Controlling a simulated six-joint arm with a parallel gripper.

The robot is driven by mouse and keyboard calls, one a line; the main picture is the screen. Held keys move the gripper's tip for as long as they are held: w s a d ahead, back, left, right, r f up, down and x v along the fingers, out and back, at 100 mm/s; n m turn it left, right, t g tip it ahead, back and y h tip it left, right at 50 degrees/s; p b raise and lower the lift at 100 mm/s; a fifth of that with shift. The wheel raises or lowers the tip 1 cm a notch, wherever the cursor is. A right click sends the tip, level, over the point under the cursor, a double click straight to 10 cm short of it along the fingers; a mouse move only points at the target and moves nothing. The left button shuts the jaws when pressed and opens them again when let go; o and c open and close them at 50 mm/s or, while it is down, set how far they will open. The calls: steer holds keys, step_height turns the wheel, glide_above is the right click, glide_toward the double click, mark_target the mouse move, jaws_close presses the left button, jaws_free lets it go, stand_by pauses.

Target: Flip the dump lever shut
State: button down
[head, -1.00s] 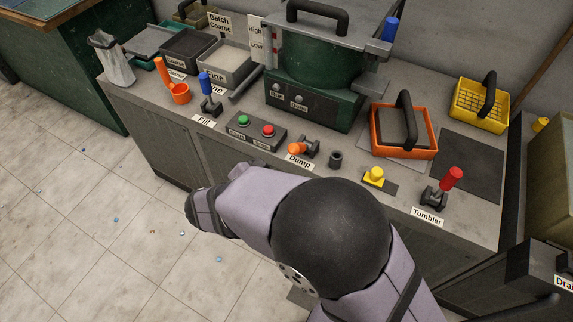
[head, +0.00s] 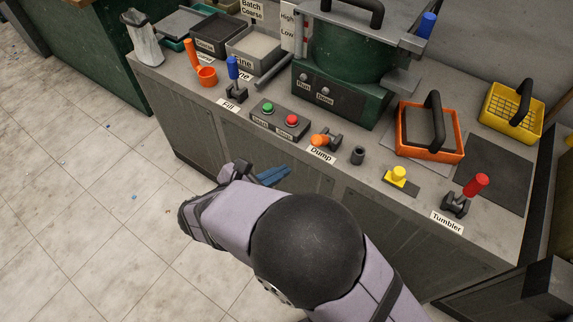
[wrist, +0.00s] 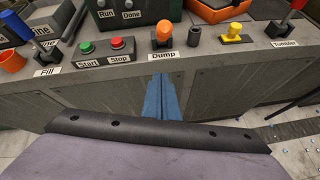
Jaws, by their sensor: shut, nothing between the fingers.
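The dump lever (head: 324,140) has an orange handle on a dark bracket. It lies low, with the handle pointing toward the front of the bench, just behind the "Dump" label (head: 321,155). In the wrist view the orange handle (wrist: 164,31) is at top centre, seen nearly end-on. My gripper (head: 288,171) has blue fingers and is shut and empty. It is in front of the bench, apart from the lever. In the wrist view its fingers (wrist: 157,76) point up toward the "Dump" label, below the handle. Nothing hides the lever.
The Start and Stop button box (head: 279,119) is left of the lever. A dark cylinder (head: 358,155) and a yellow knob (head: 396,175) are to its right, then the red tumbler lever (head: 475,186). The green machine (head: 340,95) stands behind.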

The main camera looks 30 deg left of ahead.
mark_target(324, 140)
steer(key=w+d+f+p, duration=0.1)
steer(key=w+p, duration=0.1)
steer(key=w, duration=0.8)
steer(key=shift+w+d+f, duration=0.15)
steer(key=shift+d+f, duration=0.2)
steer(key=shift+f, duration=0.05)
steer(key=shift+r+p, duration=0.1)
steer(key=shift+p, duration=0.25)
